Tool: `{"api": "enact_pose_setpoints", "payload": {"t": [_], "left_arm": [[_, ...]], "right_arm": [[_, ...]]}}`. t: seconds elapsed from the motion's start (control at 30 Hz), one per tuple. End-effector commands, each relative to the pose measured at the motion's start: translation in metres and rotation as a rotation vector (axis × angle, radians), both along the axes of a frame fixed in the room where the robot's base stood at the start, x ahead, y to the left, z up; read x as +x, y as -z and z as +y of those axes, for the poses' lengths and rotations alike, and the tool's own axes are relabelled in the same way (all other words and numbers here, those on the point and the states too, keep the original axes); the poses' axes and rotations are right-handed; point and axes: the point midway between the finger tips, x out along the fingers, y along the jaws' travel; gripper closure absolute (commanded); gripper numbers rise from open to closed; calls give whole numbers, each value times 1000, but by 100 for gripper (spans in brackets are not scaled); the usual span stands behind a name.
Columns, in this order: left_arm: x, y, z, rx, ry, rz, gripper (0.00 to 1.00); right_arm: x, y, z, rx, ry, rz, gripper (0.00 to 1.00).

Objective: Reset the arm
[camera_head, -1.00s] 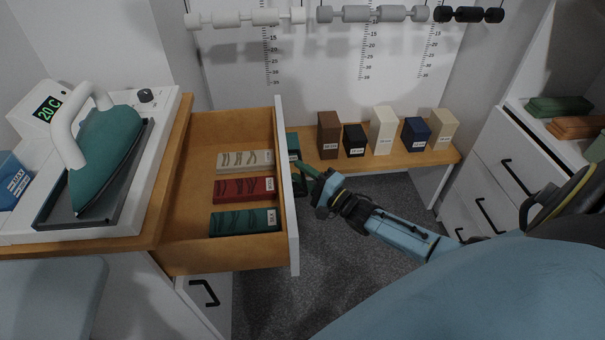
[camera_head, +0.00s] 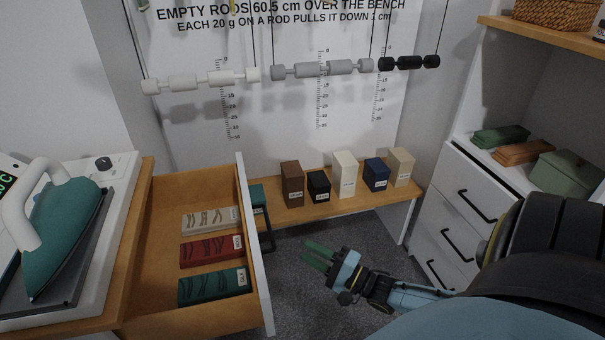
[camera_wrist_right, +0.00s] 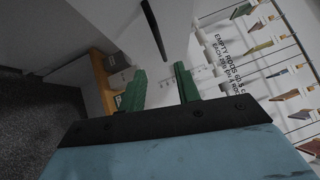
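My right gripper (camera_head: 319,256) has green fingers and is in the head view, in the free space right of the open drawer (camera_head: 262,262). It is apart from the drawer front and its handle. In the right wrist view the two green fingers (camera_wrist_right: 160,88) stand apart with nothing between them. Beyond them are a pale panel and a dark bar handle (camera_wrist_right: 151,28). My left gripper is not in view.
The drawer holds white, red and green labelled boxes (camera_head: 213,285). A bench (camera_head: 339,206) with several coloured blocks stands behind. Rods hang above it. A white drawer unit (camera_head: 455,215) stands right. An iron (camera_head: 62,230) is at left. Grey floor is free around the gripper.

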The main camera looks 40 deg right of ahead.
Motion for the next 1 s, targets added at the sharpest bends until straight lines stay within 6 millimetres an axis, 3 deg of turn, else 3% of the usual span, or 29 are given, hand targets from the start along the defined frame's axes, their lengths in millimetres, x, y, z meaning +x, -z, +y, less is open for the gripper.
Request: {"api": "enact_pose_setpoints", "payload": {"t": [0.67, 0.77, 1.0], "left_arm": [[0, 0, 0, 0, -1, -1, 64], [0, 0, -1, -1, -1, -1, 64], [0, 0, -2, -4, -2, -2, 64]], "right_arm": [[-2, 6, 0, -25, 10, 12, 67], [-6, 29, -2, -118, 45, 62, 67], [-46, 136, -2, -601, 97, 325, 67]]}}
